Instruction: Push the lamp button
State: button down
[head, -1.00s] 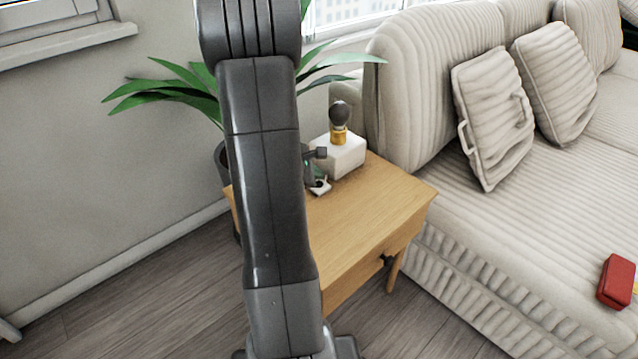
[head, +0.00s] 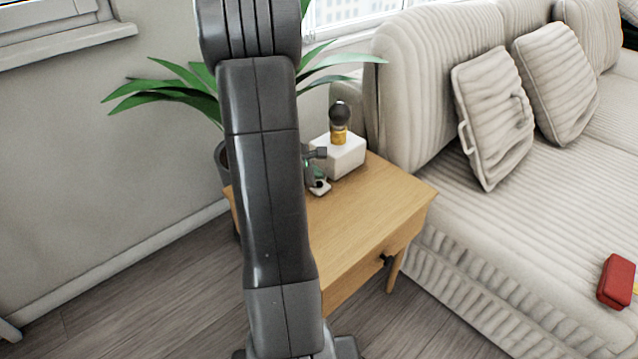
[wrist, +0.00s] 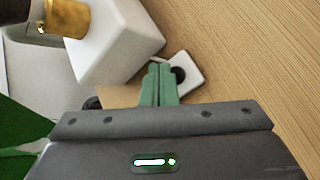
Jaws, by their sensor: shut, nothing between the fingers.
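The lamp has a white block base (head: 342,157), a gold socket (head: 339,136) and a dark bulb (head: 340,113), and stands on the wooden side table. In the wrist view its base (wrist: 105,42) is at the upper left. A small white plate (head: 321,189) with a round black button (wrist: 178,74) lies on the table beside the base. My gripper (wrist: 160,66) is shut and empty, its green fingers together. In the wrist view the fingertips are just left of the button and partly overlap the plate. I cannot tell whether they touch it. My arm hides part of the table in the head view.
The side table (head: 375,205) has a clear wooden top at right and front. A potted plant (head: 180,90) stands behind my arm. A beige sofa (head: 530,220) is close on the right, with cushions and a red object (head: 616,281) on it.

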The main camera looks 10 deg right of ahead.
jog(key=shift+f, duration=0.15)
jog(key=shift+f+b, duration=0.3)
jog(key=shift+b, duration=0.4)
jog(key=shift+f+b, duration=0.4)
jog(key=shift+b, duration=0.15)
dwell(0.4)
jog(key=shift+r, duration=0.1)
jog(key=shift+r+p, duration=0.6)
jog(key=shift+r, duration=0.2)
jog(key=shift+r+p, duration=1.85)
jog(key=shift+r, duration=0.6)
